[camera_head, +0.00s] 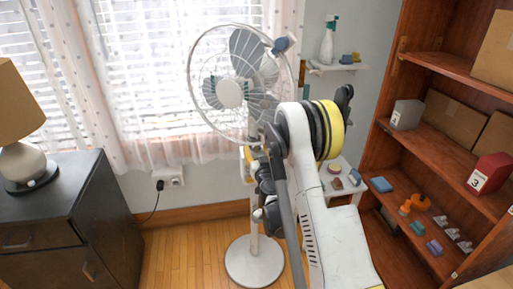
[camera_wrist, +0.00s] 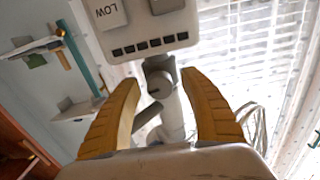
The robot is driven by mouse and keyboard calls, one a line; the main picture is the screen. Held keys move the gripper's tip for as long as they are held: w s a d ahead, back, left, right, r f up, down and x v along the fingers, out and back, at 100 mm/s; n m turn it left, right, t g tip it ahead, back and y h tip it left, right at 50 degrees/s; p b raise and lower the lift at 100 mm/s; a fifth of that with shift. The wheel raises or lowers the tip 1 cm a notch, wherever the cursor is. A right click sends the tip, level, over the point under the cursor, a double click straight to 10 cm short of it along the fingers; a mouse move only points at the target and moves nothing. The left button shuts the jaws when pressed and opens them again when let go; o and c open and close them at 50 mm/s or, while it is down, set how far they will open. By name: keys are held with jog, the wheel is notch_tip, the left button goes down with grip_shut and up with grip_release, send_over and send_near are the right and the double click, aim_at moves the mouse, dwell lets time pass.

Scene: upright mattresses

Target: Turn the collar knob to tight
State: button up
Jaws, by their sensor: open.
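A white standing fan (camera_head: 231,93) with a caged head stands in front of the window in the head view. Its pole (camera_head: 254,225) rises from a round white base (camera_head: 254,262). In the wrist view, the fan's control box (camera_wrist: 150,38) shows a row of dark buttons and a "LOW" label. Below it is a grey collar with a knob (camera_wrist: 160,86) on the white pole. My gripper (camera_wrist: 165,92) is open, its two yellow fingers on either side of the collar and apart from it. My arm partly hides the collar in the head view.
A dark cabinet (camera_head: 50,215) with a lamp (camera_head: 25,120) stands at left. A wooden shelf unit (camera_head: 415,60) with boxes and small items is at right. A small white wall shelf (camera_head: 340,67) holds a spray bottle (camera_head: 328,42). Floor left of the base is clear.

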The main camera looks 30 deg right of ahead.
grip_shut()
jog(key=shift+m, duration=0.4)
jog(key=m, duration=0.2)
jog(key=shift+m, duration=2.5)
grip_release()
